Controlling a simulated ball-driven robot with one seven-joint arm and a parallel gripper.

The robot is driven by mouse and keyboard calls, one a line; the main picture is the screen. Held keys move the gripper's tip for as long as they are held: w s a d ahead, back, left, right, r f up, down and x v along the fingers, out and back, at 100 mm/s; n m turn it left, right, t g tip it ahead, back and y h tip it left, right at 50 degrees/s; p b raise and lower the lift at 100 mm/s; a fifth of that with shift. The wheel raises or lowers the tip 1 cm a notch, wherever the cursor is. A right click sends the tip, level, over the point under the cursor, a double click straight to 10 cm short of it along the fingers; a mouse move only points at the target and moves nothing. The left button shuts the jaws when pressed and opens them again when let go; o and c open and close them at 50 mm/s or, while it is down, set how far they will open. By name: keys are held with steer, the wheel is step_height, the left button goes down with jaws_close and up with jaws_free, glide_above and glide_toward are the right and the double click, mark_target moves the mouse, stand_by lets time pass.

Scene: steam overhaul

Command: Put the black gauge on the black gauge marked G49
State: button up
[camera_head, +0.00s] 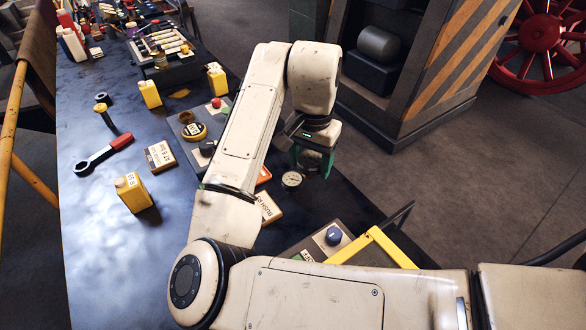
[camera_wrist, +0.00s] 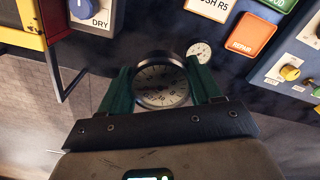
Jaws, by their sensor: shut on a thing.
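My gripper (camera_head: 313,165) has green fingers and is over the table's right edge in the head view. In the wrist view my gripper (camera_wrist: 162,88) is shut on a round black-rimmed gauge (camera_wrist: 160,84) with a pale dial, held between the two fingers. A second, smaller-looking round gauge (camera_wrist: 199,52) with a pale dial lies on the dark table just beyond the held one. The second gauge also shows in the head view (camera_head: 291,180), just left of and below my gripper. The two gauges look apart. No G49 mark is legible on either.
Orange REPAIR tile (camera_wrist: 253,34) and green tile (camera_wrist: 278,3) are near the second gauge. Yellow containers (camera_head: 133,192) and a wrench (camera_head: 103,153) lie at left.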

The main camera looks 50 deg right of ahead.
steer(key=w+d+f, duration=0.1)
steer(key=w+f, duration=0.1)
steer(key=w+d+f, duration=0.1)
steer(key=w+f, duration=0.1)
steer(key=w, duration=0.1)
steer(key=w+d+f, duration=0.1)
steer(key=w+f, duration=0.1)
steer(key=shift+w+d+f+p, duration=0.2)
steer(key=shift+f+p, duration=0.1)
steer(key=shift+w+d+f, duration=0.1)
steer(key=shift+w+f, duration=0.2)
steer(key=shift+f, duration=0.1)
steer(key=shift+w+f+p, duration=0.1)
steer(key=shift+f+p, duration=0.5)
steer(key=shift+f, duration=1.1)
steer(key=shift+f, duration=0.2)
steer(key=o, duration=1.2)
steer(key=shift+r, duration=0.1)
step_height(320, 180, up, 12)
steer(key=shift+d+r+b, duration=0.1)
steer(key=shift+b, duration=1)
